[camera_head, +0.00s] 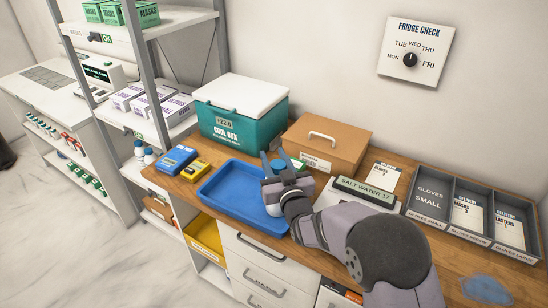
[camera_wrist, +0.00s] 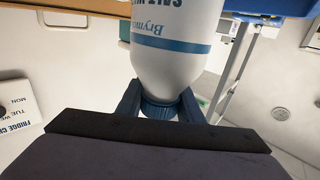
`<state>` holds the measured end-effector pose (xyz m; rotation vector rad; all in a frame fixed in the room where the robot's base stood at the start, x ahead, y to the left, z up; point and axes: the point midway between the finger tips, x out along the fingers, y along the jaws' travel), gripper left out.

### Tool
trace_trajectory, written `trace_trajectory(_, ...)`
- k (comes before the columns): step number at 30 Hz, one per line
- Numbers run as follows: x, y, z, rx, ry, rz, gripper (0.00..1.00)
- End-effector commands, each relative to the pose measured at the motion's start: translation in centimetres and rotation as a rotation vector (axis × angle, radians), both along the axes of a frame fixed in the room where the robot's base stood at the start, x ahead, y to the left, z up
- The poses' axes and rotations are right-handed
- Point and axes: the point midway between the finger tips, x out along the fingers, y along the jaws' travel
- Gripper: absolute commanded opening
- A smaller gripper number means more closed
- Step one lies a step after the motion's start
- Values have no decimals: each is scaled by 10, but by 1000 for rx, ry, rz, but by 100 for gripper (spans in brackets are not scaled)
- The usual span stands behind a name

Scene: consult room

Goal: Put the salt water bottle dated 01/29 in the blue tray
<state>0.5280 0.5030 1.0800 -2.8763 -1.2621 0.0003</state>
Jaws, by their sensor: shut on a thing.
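My gripper (camera_head: 281,168) is over the right part of the blue tray (camera_head: 232,188) in the head view. In the wrist view, my gripper (camera_wrist: 159,106) is shut on the blue cap of a white salt water bottle (camera_wrist: 178,60). Blue lettering and a blue band show on the bottle; its date is not in view. In the head view, a small white part of the bottle (camera_head: 273,209) shows below the gripper, over the tray; the rest is hidden. I cannot tell whether it touches the tray floor. The visible tray floor is otherwise bare.
A cool box (camera_head: 240,112) and a brown lidded box (camera_head: 325,143) stand behind the tray. A "SALT WATER 17" sign (camera_head: 363,192) is to the right, partly behind my arm. A grey divided organiser (camera_head: 428,192) stands farther right. Blue and yellow boxes (camera_head: 194,171) lie left of the tray.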

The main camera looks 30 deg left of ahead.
Motion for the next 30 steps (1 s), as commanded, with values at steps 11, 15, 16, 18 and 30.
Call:
trace_trajectory(11,0,0,-3,-1,1,0,52)
trace_trajectory(15,0,0,-3,-1,1,0,52)
trace_trajectory(16,0,0,-3,-1,1,0,52)
trace_trajectory(18,0,0,-2,-1,1,0,52)
trace_trajectory(30,-15,-17,-1,-1,1,0,52)
